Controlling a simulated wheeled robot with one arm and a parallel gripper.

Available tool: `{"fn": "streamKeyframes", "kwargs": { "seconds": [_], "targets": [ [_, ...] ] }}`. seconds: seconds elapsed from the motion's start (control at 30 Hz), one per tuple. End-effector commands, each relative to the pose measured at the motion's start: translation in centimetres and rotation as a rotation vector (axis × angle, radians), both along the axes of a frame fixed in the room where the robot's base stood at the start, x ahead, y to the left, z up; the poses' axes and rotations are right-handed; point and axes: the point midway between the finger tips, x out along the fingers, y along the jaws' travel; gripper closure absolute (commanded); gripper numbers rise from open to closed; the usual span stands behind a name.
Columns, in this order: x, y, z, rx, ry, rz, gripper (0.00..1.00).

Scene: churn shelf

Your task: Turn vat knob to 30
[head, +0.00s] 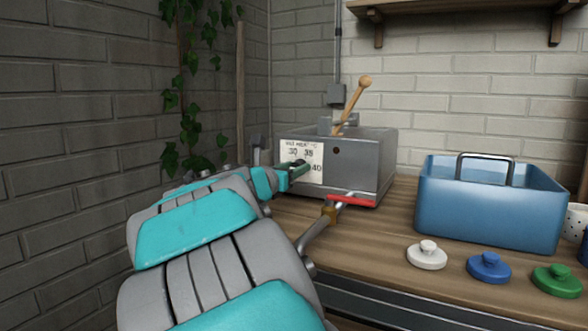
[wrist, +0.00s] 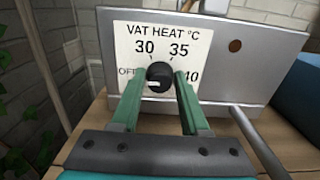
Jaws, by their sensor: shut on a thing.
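The vat heat knob (wrist: 160,71) is round and black, on a white dial plate (wrist: 125,35) marked OFF, 30, 35 and 40. A white mark on the knob points left, roughly toward OFF. The dial plate also shows in the head view (head: 287,150) on the grey metal vat box (head: 352,165). My gripper (wrist: 159,78), with green fingers, is shut on the knob, one finger on each side. In the head view my gripper (head: 300,168) hides the knob and the OFF label; the left finger partly covers OFF in the wrist view.
A red-handled tap (head: 352,201) juts out below the vat box, right of my gripper. A wooden lever (head: 352,108) rises from its top. A blue bin (head: 488,205) and white (head: 427,258), blue (head: 489,268) and green (head: 557,282) lids stand right. A brick wall is close left.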

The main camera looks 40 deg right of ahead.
Motion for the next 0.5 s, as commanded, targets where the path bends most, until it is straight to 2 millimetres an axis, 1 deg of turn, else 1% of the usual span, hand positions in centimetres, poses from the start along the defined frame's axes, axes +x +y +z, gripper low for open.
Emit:
{"fn": "streamKeyframes", "kwargs": {
  "seconds": [0.27,0.5],
  "targets": [
    [-0.13,-0.13,-0.13,0.032,-0.079,-0.003,1.00],
    [-0.18,-0.14,-0.27,0.100,-0.247,-0.003,1.00]
  ]
}}
